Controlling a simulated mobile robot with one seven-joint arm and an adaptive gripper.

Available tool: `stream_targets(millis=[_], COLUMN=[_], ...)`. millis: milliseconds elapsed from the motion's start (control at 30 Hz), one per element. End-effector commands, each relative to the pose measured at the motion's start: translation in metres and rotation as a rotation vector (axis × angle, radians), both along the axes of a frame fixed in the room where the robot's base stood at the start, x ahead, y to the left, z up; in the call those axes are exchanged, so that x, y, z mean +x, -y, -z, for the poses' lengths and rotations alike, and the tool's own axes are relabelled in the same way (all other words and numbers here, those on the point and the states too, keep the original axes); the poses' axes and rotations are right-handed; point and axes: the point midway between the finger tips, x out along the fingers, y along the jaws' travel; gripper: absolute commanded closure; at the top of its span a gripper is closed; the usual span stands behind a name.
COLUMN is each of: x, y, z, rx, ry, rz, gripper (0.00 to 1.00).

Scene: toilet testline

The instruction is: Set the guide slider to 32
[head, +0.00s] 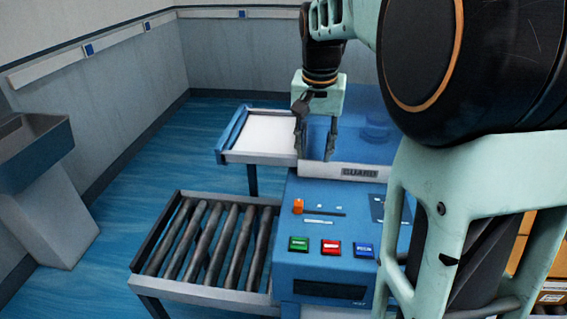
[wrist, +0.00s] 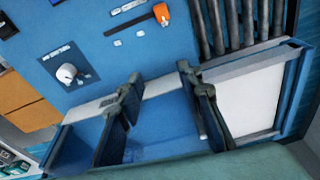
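The guide slider has an orange knob (head: 298,206) at the left end of a dark slot (head: 325,212) on the blue control panel. Small white labels lie beside the slot; their print is too small to read. In the wrist view the orange knob (wrist: 161,14) is near the top edge, with the slot (wrist: 131,22) running left from it. My gripper (head: 314,156) is open and empty, fingers pointing down, above and behind the panel near the GUARD label. In the wrist view its fingertips (wrist: 159,74) are wide apart and well away from the knob.
Green (head: 299,244), red (head: 331,247) and blue (head: 363,249) buttons sit in front of the slider. A white dial (wrist: 66,73) is beside it. A roller conveyor (head: 160,283) stands left, a white-topped tray table (head: 262,134) behind it. Cardboard boxes (head: 545,265) are at right.

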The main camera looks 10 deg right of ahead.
Motion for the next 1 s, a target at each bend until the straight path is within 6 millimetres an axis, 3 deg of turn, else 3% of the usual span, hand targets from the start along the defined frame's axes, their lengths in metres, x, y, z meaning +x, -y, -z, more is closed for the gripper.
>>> stream_targets(millis=[100,233,367,800,1000], x=[-0.025,-0.037,-0.039,-0.038,-0.038], y=[-0.027,-0.039,-0.04,-0.039,-0.039], z=[0.009,0.015,0.028,0.105,0.12], rx=[0.031,0.048,0.049,0.047,0.047], ry=[-0.113,-0.166,-0.172,-0.169,-0.167], rz=[-0.062,-0.091,-0.093,-0.091,-0.091], gripper=[0.67,0.67,0.67,0.67,0.67])
